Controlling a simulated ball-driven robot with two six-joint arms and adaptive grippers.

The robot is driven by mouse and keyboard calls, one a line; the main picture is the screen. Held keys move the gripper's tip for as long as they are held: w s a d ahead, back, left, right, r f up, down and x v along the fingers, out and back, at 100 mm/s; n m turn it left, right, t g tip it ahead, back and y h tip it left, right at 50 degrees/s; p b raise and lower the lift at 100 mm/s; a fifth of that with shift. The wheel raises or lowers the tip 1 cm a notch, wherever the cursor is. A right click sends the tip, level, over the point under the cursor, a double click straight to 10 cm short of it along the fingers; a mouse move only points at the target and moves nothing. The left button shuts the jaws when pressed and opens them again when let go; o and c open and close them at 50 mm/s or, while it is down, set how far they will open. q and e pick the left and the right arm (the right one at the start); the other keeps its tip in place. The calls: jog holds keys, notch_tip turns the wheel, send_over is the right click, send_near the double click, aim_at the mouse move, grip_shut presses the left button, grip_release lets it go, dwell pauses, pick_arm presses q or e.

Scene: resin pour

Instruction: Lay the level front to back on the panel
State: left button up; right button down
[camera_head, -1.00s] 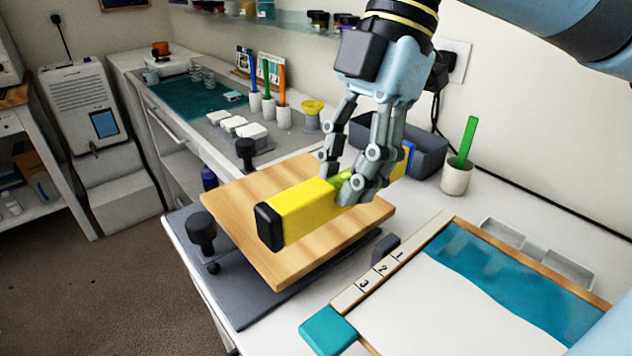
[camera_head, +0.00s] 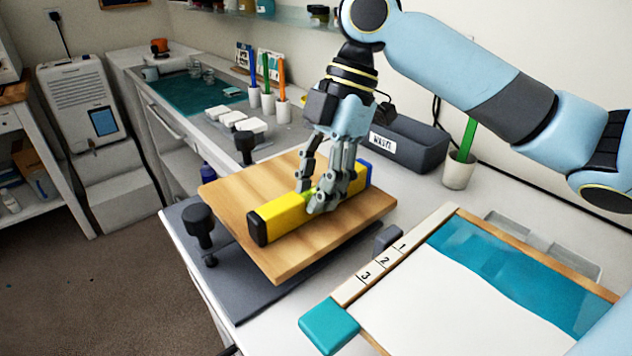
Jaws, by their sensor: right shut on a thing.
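The yellow level (camera_head: 285,216) has a black end cap at its near left end and a blue part at its far right end. It lies low over the wooden panel (camera_head: 300,255), along a slant from near left to far right, and looks in contact with it, though I cannot be sure. My right gripper (camera_head: 322,203) is shut on the level at its middle, from above, and hides the green vial area in part. My left gripper is not in view.
Black knobs (camera_head: 201,228) stand on the grey base plate (camera_head: 245,300) around the panel. A grey WASTE bin (camera_head: 415,150) stands behind. A framed teal and white board (camera_head: 470,300) with number tiles lies at the right. A cup with a green stick (camera_head: 459,170) stands beyond it.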

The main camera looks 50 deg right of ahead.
jog(key=c, duration=1)
grip_release()
jog(key=shift+c, duration=0.2)
jog(key=p+v, duration=0.1)
jog(key=v, duration=1.1)
jog(key=shift+a, duration=0.1)
